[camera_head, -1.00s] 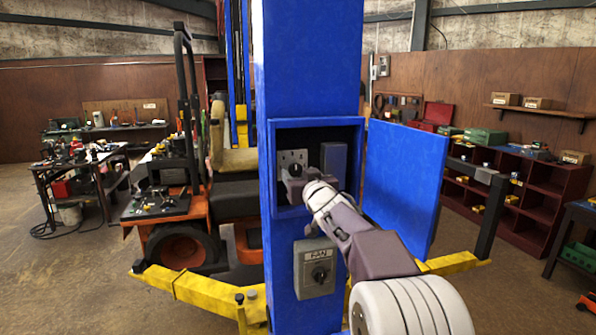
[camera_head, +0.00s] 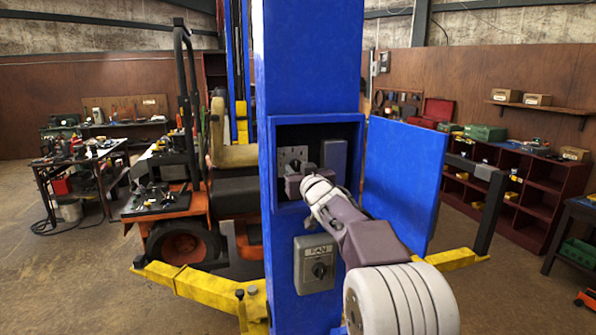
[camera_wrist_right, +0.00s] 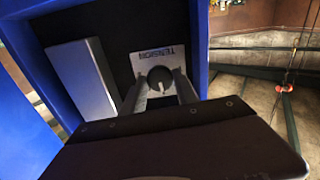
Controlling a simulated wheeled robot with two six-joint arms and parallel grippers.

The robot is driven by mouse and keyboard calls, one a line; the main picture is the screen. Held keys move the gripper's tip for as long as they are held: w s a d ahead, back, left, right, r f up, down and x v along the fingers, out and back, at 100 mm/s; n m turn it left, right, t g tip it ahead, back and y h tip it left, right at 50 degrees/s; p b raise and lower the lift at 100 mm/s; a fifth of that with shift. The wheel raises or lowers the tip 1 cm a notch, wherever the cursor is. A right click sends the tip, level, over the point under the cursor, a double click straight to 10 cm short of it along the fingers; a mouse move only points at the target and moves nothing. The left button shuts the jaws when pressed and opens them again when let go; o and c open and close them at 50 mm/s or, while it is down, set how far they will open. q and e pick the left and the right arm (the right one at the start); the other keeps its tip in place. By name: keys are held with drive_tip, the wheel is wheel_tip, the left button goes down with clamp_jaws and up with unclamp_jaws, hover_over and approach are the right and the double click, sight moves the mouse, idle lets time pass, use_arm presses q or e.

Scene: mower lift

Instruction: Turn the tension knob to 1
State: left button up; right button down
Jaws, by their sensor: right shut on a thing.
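The tension knob (camera_wrist_right: 159,77) is a dark round knob with a small pale mark, on a light plate (camera_wrist_right: 176,56) labelled TENSION. The plate (camera_head: 291,154) sits in the open box of the blue post in the head view. My right gripper (camera_wrist_right: 160,90) reaches into the box, its two fingers on either side of the knob and shut on it. In the head view the right gripper (camera_head: 298,178) partly hides the knob. I cannot read any numbers around the knob. My left gripper is in neither view.
The blue box door (camera_head: 403,188) stands open on the right. A grey block (camera_head: 334,158) is beside the plate inside the box. A grey FAN switch box (camera_head: 314,265) is mounted below. Yellow lift arms (camera_head: 208,289) spread at the post's foot.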

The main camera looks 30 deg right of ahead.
drive_tip(key=n+b, duration=0.1)
drive_tip(key=n, duration=0.7)
drive_tip(key=shift+n+b, duration=0.3)
drive_tip(key=shift+b, duration=0.1)
drive_tip(key=n, duration=0.4)
drive_tip(key=shift+n+b, duration=0.3)
drive_tip(key=shift+b, duration=0.1)
drive_tip(key=shift+n+b, duration=0.3)
drive_tip(key=shift+n, duration=1.6)
drive_tip(key=c, duration=0.9)
unclamp_jaws()
